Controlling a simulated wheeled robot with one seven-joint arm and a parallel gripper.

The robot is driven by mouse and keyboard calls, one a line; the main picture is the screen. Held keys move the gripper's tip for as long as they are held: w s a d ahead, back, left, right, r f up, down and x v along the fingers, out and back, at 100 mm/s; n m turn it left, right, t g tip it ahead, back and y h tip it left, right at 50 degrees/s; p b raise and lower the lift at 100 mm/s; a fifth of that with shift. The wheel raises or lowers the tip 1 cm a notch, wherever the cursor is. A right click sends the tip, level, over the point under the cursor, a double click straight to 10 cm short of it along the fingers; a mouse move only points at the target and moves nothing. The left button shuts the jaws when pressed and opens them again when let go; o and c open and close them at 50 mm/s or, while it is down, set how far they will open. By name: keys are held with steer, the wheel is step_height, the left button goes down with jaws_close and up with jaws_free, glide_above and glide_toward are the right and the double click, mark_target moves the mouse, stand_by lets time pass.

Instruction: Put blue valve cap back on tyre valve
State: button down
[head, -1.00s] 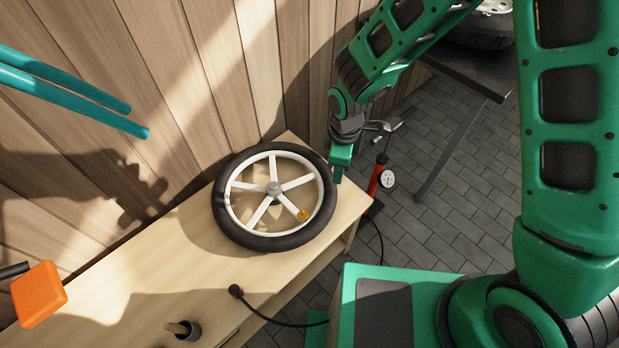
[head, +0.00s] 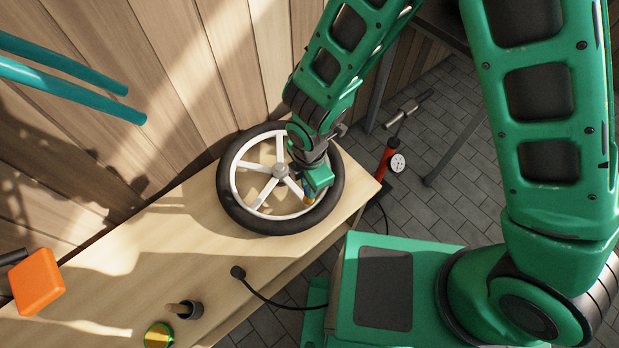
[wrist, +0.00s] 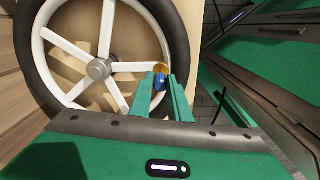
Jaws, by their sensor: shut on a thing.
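The wheel with a black tyre (head: 240,207) and white spokes (head: 262,190) lies flat on the bench. It also fills the upper left of the wrist view (wrist: 72,46). My gripper (head: 316,190) is over the lower right rim, pointing down. In the wrist view my gripper (wrist: 161,79) is shut on the small blue cap (wrist: 160,83) between its green fingertips. A gold-orange piece (wrist: 162,68) shows just beyond the cap, and under the fingers in the head view (head: 310,200). I cannot tell whether the cap touches it, and no valve stem shows clearly.
The wooden bench (head: 190,240) has bare room left of the wheel. A black hose end (head: 238,272) lies near its front edge. A red pump (head: 385,165) stands beyond the bench.

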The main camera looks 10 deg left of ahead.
steer(key=shift+f, duration=1.25)
stand_by(0.5)
steer(key=shift+r, duration=1.6)
stand_by(1.0)
stand_by(0.6)
steer(key=c, duration=1.9)
jaws_free()
steer(key=shift+c, duration=0.2)
step_height(320, 180, up, 11)
steer(key=shift+s+d, duration=0.1)
